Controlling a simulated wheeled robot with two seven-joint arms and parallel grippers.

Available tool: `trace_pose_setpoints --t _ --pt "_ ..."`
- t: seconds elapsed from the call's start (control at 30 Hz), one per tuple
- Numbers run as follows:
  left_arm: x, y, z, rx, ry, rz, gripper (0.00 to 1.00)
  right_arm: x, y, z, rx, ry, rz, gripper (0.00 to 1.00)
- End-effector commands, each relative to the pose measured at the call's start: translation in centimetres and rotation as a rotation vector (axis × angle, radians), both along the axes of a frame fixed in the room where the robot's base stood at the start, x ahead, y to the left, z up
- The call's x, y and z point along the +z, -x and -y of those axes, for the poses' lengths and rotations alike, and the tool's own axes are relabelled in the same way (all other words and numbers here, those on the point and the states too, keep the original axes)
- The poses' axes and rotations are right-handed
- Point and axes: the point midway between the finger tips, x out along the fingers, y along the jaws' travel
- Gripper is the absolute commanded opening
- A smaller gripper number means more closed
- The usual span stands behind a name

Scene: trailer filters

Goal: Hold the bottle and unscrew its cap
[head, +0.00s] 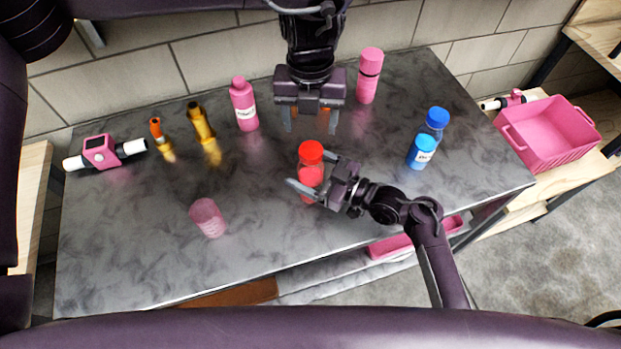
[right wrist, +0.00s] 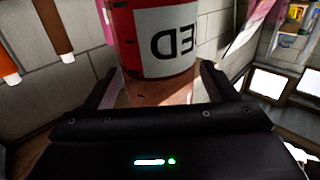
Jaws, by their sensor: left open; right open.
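A clear bottle with red contents (head: 311,178) and a red cap (head: 311,152) stands upright near the middle of the grey table. My right gripper (head: 315,174) is open, with its fingers on either side of the bottle body below the cap. In the right wrist view the bottle (right wrist: 155,45) stands between the two spread fingers, its white label upside down; contact cannot be told. My left gripper (head: 308,122) is open, pointing down, behind and above the red cap, with nothing between its fingers.
A pink crate (head: 550,135) is at right. The front left is clear.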

Motion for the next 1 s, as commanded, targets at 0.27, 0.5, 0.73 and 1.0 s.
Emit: trace_pose_setpoints --t 0.27,0.5,0.73,1.0 --pt "-0.01 0.02 0.04 -0.001 0.001 0.000 0.61 0.01 -0.61 -1.13 0.000 0.001 0.000 0.79" --pt "-0.02 0.02 0.05 -0.001 0.001 0.000 0.61 0.00 -0.59 -1.11 0.000 0.001 0.000 0.70" --pt "-0.02 0.02 0.05 -0.001 0.001 0.000 0.61 0.00 -0.59 -1.09 0.000 0.001 0.000 0.40" --pt "-0.02 0.02 0.05 -0.003 0.001 0.000 0.61 -0.01 -0.58 -1.08 0.000 0.001 0.000 0.05"
